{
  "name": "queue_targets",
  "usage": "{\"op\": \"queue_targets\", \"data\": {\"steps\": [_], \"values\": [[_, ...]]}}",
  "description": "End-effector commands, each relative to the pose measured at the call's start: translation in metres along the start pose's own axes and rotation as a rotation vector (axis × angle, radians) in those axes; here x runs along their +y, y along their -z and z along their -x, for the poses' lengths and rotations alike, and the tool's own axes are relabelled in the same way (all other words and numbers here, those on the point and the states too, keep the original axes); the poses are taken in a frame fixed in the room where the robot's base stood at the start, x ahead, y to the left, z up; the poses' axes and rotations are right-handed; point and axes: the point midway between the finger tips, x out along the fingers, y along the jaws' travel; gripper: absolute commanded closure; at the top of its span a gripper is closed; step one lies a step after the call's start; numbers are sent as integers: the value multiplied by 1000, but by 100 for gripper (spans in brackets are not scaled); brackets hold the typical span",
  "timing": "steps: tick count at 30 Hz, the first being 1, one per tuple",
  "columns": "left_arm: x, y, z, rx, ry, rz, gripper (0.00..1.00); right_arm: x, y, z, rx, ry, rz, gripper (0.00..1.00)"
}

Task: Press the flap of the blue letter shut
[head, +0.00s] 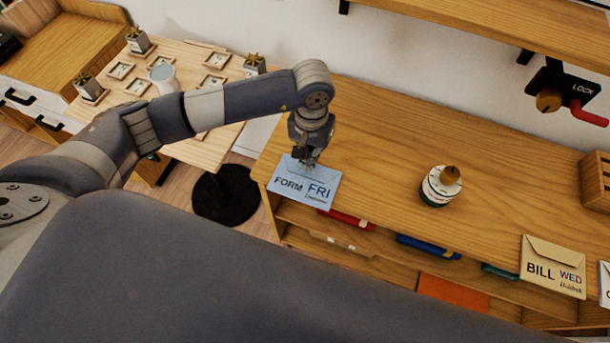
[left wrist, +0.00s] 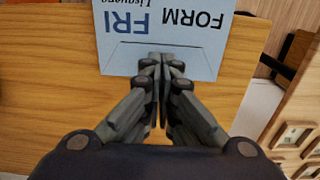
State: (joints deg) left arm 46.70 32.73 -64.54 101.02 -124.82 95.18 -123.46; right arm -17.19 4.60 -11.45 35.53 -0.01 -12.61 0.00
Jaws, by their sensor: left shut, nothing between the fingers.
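The blue letter (head: 302,186) lies on the wooden counter near its front left corner, printed FORM and FRI. My left gripper (head: 308,163) is over the letter's back edge, pointing down, with its fingers together and nothing between them. In the left wrist view the letter (left wrist: 180,35) appears upside down, and the shut fingertips (left wrist: 161,58) overlap its flap edge. I cannot tell whether the fingertips touch the flap. My right gripper is not in view.
A tan letter (head: 553,268) marked BILL WED lies at the counter's front right. A round stamp-like object (head: 441,186) stands mid-counter. A lock panel (head: 562,90) with a red handle is on the wall. Counter (head: 400,130) space behind the letter is clear.

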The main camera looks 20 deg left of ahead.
Motion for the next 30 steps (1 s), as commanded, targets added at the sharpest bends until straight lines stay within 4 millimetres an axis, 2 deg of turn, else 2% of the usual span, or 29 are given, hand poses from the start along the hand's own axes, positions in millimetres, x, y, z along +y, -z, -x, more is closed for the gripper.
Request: {"op": "queue_targets", "data": {"steps": [15, 30], "values": [[0, 1, 43, 3, 0, 0, 100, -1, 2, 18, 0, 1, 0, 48], [0, 0, 47, 2, 0, -1, 100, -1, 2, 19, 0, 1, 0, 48]]}}
